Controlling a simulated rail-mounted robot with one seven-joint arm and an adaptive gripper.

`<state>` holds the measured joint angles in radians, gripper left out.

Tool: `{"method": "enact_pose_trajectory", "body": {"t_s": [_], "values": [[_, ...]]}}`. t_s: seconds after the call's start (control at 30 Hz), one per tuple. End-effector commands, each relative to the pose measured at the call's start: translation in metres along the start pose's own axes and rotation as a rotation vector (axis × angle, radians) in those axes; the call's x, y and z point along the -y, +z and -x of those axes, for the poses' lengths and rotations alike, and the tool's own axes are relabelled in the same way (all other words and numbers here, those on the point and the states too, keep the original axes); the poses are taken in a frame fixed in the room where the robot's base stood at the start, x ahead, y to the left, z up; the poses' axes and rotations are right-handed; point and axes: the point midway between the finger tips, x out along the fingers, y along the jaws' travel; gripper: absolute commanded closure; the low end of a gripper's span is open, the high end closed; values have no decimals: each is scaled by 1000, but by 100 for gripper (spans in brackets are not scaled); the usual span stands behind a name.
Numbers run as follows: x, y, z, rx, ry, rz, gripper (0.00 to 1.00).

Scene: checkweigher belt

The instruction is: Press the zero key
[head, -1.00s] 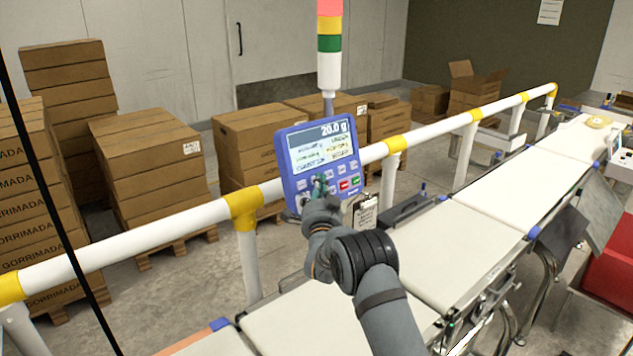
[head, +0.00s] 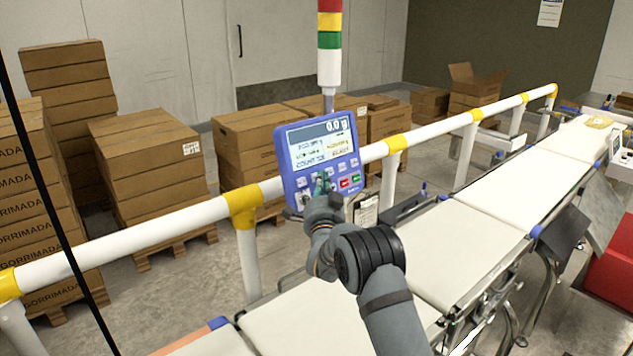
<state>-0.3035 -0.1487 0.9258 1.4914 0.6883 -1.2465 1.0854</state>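The blue weigher terminal (head: 283,163) stands at the white-and-yellow rail, under a signal tower. Its screen (head: 322,148) reads 0.0 g at the top. My gripper (head: 321,186) is at the lower middle of the keypad and hides several keys. I cannot tell which key is the zero key, or whether the fingertips touch it. The fingers are too small and too covered by my wrist to tell open from shut.
The rail (head: 150,235) runs in front of stacked cartons (head: 150,165). The white conveyor belt (head: 455,250) extends to the upper right, with a pale item (head: 598,122) at its far end. A clipboard (head: 366,211) hangs just right of my wrist. The signal tower (head: 329,60) rises behind the terminal.

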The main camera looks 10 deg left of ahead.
Motion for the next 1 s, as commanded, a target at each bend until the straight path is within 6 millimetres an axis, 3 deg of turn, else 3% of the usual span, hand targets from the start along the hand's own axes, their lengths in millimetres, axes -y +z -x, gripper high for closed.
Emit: {"method": "enact_pose_trajectory", "body": {"t_s": [0.5,1.0], "values": [[-1,-4,4,-1,0,0,100],[-1,-35,36,-1,-2,0,100]]}}
